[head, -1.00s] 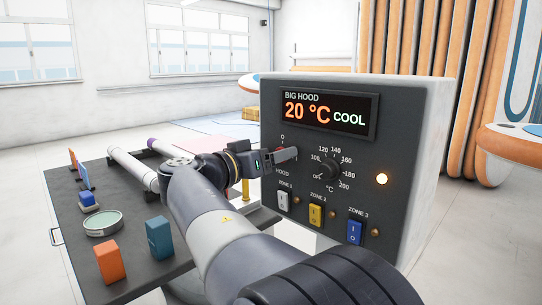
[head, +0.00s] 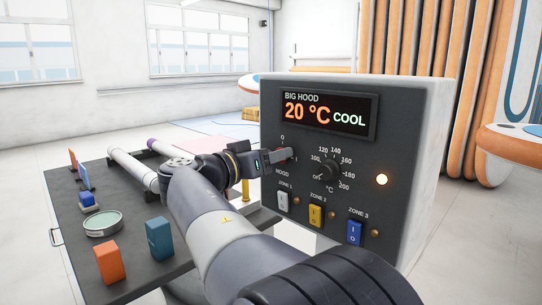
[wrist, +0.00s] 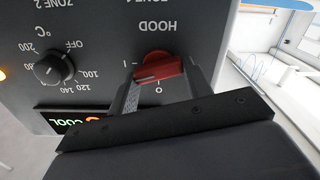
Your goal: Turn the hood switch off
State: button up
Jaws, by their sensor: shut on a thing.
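The control box (head: 424,150) has a display (head: 325,113) reading BIG HOOD 20 °C COOL. A black temperature dial (head: 328,170) sits right of the knob. Three zone switches, white, yellow (head: 316,215) and blue, are below. A lamp (head: 382,179) glows orange. A dark table (head: 140,255) stands left.

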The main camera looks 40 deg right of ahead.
jog(key=shift+w+f+n+p, duration=0.1)
jog(key=shift+n+p, duration=0.95)
jog(key=shift+n, duration=1.4)
jog(key=shift+w+f+n+p, duration=0.15)
jog(key=shift+n+p, duration=0.9)
jog(key=shift+n, duration=1.35)
jog(key=shift+f+n+p, duration=0.1)
jog(key=shift+n+p, duration=0.95)
jog(key=shift+n, duration=1.4)
jog(key=o, duration=1)
jog(key=shift+c, duration=0.2)
jog(key=shift+a, duration=0.1)
jog(key=a, duration=1)
jog(key=shift+s+a, duration=0.35)
jog(key=shift+s, duration=0.05)
